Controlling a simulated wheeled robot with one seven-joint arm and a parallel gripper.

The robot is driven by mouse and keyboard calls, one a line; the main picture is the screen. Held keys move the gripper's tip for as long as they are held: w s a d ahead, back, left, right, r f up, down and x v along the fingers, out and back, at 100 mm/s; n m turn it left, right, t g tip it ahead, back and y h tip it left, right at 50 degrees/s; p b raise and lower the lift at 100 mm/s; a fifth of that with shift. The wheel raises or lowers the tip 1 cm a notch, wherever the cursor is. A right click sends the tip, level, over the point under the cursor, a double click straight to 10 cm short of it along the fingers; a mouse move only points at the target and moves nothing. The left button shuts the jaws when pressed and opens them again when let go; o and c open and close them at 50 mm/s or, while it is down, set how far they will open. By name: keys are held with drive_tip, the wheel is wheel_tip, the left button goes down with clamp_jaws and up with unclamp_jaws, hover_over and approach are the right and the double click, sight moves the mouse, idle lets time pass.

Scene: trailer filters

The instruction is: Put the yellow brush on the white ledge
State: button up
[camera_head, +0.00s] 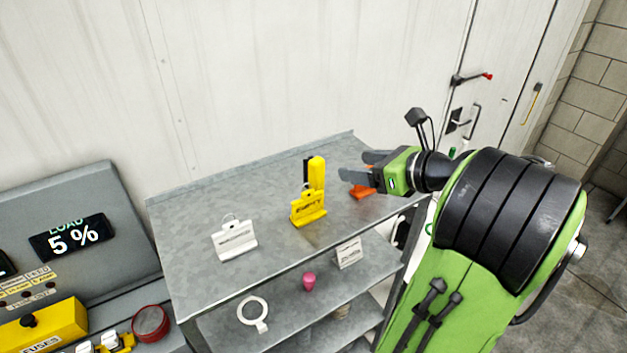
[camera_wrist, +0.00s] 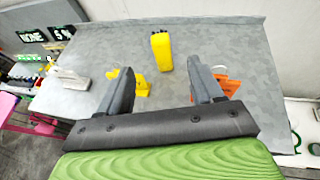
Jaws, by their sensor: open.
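The yellow brush (camera_head: 317,174) stands upright on the top of the grey metal shelf unit, with a dark part beside it. In the wrist view the yellow brush (camera_wrist: 161,52) is ahead of my gripper, between the lines of its two fingers and apart from them. My gripper (camera_head: 357,166) is open and empty, to the right of the brush above the shelf top; its fingers also show in the wrist view (camera_wrist: 160,76). I cannot surely pick out the white ledge; a white surface (camera_wrist: 304,118) shows at the right edge of the wrist view.
A yellow sign holder (camera_head: 308,209) stands close in front of the brush. An orange object (camera_head: 362,191) lies below my gripper. A white sign holder (camera_head: 234,241) is at the left of the grey shelf top (camera_head: 215,205). Lower shelves hold a pink item (camera_head: 309,281) and a white ring (camera_head: 252,312).

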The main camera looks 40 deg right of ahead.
sight(322, 163)
drive_tip(key=x, duration=1.1)
drive_tip(key=shift+w+f, duration=0.25)
